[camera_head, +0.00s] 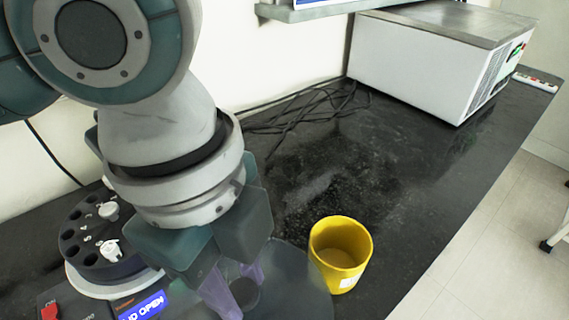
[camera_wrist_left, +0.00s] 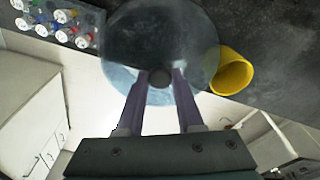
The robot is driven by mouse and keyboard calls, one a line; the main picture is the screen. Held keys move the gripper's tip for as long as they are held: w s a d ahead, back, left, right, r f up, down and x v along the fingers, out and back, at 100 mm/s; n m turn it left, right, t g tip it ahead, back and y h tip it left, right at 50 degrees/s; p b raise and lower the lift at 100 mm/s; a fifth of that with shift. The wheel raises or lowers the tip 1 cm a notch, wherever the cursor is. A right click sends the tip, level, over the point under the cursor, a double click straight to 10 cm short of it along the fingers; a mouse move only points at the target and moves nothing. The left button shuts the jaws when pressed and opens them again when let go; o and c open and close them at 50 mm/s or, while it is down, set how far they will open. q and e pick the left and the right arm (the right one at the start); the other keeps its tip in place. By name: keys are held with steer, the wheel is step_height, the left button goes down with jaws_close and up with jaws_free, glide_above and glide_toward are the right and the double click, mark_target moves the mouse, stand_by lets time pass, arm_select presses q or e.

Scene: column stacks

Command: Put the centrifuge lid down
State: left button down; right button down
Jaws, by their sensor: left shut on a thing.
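The centrifuge lid (camera_head: 296,289) is a round, see-through grey disc with a dark knob at its middle. My left gripper (camera_head: 246,290) is shut on this knob. In the left wrist view the lid (camera_wrist_left: 160,35) spreads beyond the purple fingertips of the gripper (camera_wrist_left: 160,82). There it overlaps both the dark counter and the pale floor. I cannot tell whether the lid touches the counter. The centrifuge (camera_head: 85,262) stands open at the left, its dark rotor with numbered holes uncovered. Its blue display reads that the lid is open. My right gripper is not in view.
A yellow cup (camera_head: 342,262) stands on the black counter (camera_head: 420,190) close beside the lid. A white box-shaped device (camera_head: 420,65) and loose black cables (camera_head: 305,105) are at the back. A rack of colour-capped tubes (camera_wrist_left: 58,20) shows in the wrist view. The counter's middle is free.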

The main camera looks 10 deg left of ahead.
arm_select(q)
step_height(320, 180, down, 4)
steer(key=shift+r+b, duration=0.15)
steer(key=shift+b, duration=0.25)
steer(key=shift+f, duration=0.45)
steer(key=shift+f, duration=0.2)
steer(key=c, duration=0.5)
jaws_free()
steer(key=shift+c, duration=0.2)
steer(key=shift+r, duration=0.1)
